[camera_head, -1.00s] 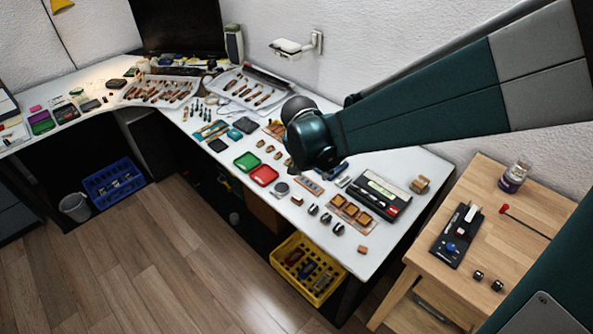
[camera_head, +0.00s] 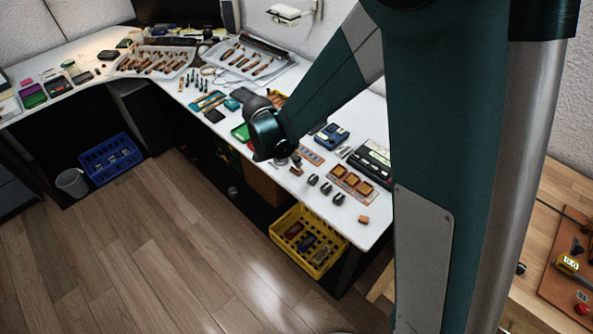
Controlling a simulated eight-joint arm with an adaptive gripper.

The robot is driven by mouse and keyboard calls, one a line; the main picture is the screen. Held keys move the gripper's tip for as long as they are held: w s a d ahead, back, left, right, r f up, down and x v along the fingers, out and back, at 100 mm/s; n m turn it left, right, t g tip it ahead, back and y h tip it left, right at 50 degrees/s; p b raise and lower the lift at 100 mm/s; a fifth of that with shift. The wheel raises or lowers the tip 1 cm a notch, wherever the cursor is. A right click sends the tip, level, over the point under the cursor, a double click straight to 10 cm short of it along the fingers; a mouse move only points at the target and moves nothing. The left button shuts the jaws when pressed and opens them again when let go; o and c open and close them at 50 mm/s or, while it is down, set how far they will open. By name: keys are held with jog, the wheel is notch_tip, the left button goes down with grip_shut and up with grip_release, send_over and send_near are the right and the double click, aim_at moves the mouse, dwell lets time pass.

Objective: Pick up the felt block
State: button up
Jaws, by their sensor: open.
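I cannot pick out the felt block for certain. A small orange-brown block (camera_head: 364,220) lies alone near the white table's front right corner, but its material is too small to tell. My arm comes in from the upper right and ends in view at a dark green rounded joint over the middle of the table. No gripper fingers show there, and the arm hides part of the tabletop behind it.
The white table (camera_head: 330,235) holds a tray of square blocks (camera_head: 352,183), dark clips (camera_head: 326,189), a blue device (camera_head: 331,136) and tool trays (camera_head: 245,60). A yellow crate (camera_head: 309,240) and blue crate (camera_head: 111,158) stand below. A wooden surface (camera_head: 550,190) is at right.

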jog(key=shift+b+x, duration=0.3)
jog(key=shift+x, duration=1)
jog(key=shift+f, duration=0.1)
jog(key=shift+b+x, duration=0.8)
jog(key=shift+x, duration=1.75)
jog(key=shift+w+d, duration=0.1)
jog(key=shift+c, duration=0.3)
jog(key=c, duration=0.6)
